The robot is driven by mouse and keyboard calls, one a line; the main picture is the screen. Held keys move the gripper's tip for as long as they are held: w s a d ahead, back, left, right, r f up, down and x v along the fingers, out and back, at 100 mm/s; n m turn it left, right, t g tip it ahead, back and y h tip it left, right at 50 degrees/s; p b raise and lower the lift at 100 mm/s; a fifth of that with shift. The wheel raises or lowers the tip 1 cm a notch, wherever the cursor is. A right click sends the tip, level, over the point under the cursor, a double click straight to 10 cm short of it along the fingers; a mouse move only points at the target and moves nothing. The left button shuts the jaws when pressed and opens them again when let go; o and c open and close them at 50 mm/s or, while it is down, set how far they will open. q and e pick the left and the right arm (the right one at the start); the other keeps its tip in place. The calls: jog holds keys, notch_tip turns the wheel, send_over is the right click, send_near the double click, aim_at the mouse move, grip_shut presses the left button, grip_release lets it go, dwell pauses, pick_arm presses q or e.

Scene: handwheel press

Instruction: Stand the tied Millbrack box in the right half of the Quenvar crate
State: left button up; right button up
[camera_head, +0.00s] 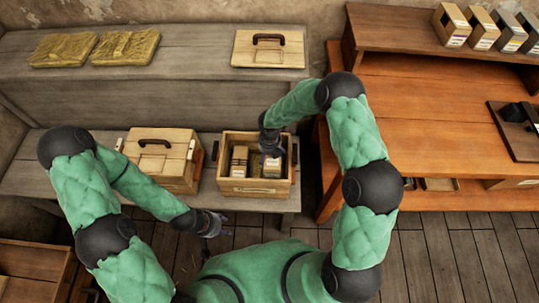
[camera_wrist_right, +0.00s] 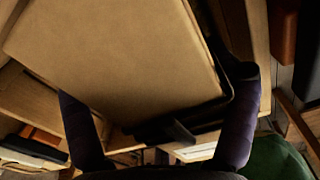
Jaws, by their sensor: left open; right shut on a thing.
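The open wooden crate (camera_head: 255,190) stands on the low bench, with a divider between its halves. A tan box (camera_head: 239,161) stands in its left half. My right gripper (camera_head: 271,150) reaches down over the right half, shut on another tan box (camera_head: 272,168) that is inside or just above that half; I cannot tell if it touches the floor. In the right wrist view this box (camera_wrist_right: 120,50) fills the space between the fingers, with a dark band along its edge. My left gripper (camera_head: 211,224) is open and empty, low in front of the bench.
A lidded crate (camera_head: 160,157) with a dark handle stands left of the open crate. A loose lid (camera_head: 268,48) and two straw pads (camera_head: 95,48) lie on the upper ledge. An orange-brown workbench (camera_head: 430,110) is at right, with several boxes (camera_head: 483,28) on its shelf.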

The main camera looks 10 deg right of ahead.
jog(key=shift+f+b, duration=3.3)
jog(key=shift+f, duration=0.8)
jog(key=shift+f+b, duration=0.75)
jog(key=shift+f, duration=0.45)
jog(key=o, duration=1)
jog(key=shift+f, duration=0.1)
notch_tip(320, 180, up, 12)
jog(key=shift+r, duration=0.1)
